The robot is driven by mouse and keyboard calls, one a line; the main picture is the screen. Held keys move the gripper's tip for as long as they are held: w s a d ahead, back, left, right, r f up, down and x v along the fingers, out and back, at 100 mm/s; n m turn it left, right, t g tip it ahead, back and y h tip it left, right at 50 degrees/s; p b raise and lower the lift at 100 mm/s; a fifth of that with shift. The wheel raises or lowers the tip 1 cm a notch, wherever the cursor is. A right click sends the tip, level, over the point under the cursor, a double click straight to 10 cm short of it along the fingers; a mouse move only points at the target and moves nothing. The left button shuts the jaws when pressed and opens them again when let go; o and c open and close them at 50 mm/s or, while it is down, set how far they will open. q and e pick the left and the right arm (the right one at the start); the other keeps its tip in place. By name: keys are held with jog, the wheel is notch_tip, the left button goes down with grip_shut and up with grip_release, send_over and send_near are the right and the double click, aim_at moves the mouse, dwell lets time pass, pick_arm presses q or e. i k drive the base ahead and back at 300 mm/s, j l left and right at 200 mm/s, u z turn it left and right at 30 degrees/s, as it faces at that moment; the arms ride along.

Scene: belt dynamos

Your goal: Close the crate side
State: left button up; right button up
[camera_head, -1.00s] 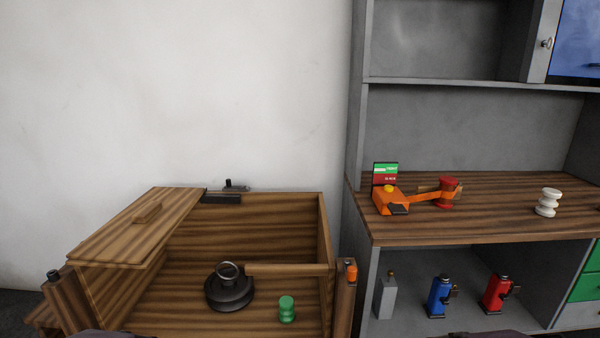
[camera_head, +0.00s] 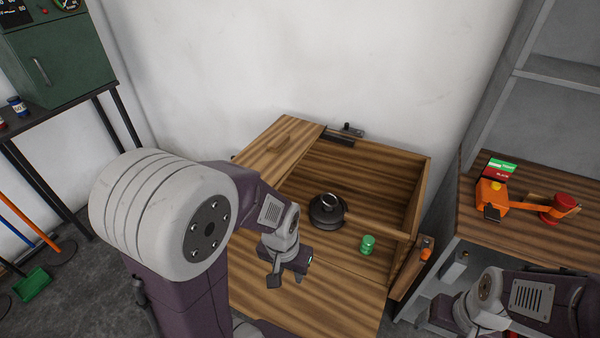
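The wooden crate (camera_head: 424,182) stands against the wall. Its front side panel (camera_head: 330,309) is folded down towards me, lying low in front of the crate floor. Inside are a black round weight with a ring on top (camera_head: 327,211) and a green spool (camera_head: 367,245). My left gripper (camera_head: 288,279) hangs above the left part of the folded-down panel, open and empty, its fingers apart. I cannot tell whether it touches the panel. My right gripper (camera_head: 437,319) is low at the right, partly hidden by its own arm; its fingers are unclear.
A workbench (camera_head: 475,235) with an orange device (camera_head: 492,197) stands close at right. A green cabinet (camera_head: 60,60) on a dark table is at left.

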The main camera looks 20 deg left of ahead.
aim_at(331, 301)
jog(key=k+u, duration=0.1)
jog(key=u, duration=0.35)
jog(key=k+u, duration=0.1)
jog(key=u, duration=0.4)
jog(key=k+j+u, duration=0.1)
jog(key=u, duration=0.35)
